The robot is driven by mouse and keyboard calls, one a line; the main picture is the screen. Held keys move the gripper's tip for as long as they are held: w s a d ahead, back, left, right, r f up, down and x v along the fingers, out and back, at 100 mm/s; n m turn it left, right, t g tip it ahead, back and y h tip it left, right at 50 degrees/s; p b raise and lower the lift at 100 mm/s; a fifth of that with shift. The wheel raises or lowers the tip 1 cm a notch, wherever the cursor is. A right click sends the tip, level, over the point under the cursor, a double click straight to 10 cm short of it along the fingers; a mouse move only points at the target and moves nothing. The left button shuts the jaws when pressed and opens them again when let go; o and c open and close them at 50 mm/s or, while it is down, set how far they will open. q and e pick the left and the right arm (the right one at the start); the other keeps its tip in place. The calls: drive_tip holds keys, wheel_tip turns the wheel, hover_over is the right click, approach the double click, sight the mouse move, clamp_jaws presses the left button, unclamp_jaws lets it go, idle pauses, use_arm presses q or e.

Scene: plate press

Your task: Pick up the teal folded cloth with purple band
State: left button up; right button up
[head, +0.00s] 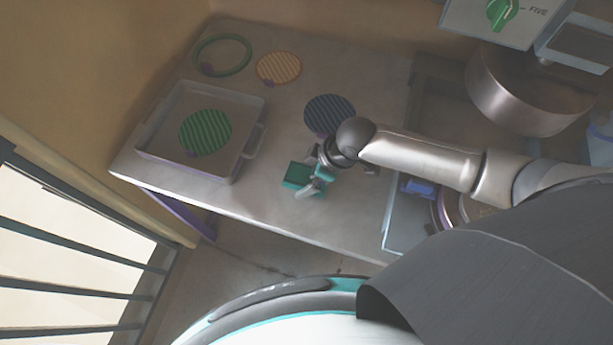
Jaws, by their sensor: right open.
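The teal folded cloth (296,176) lies on the grey table near its front edge. A band on it is not clear to me, as my gripper covers its right side. My right gripper (310,187) is open and at the cloth's right side, with its fingers over or beside it. I cannot tell whether the fingers touch the cloth. My left gripper is not in view.
A green ring (248,55), an orange striped disc (279,68) and a dark striped disc (328,112) lie behind. A metal pot (520,95) is at right.

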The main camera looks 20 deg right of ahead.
drive_tip(key=c, duration=1.2)
drive_tip(key=shift+c, duration=0.2)
drive_tip(key=shift+r, duration=0.1)
wheel_tip(320, 180, up, 20)
drive_tip(key=p, duration=0.4)
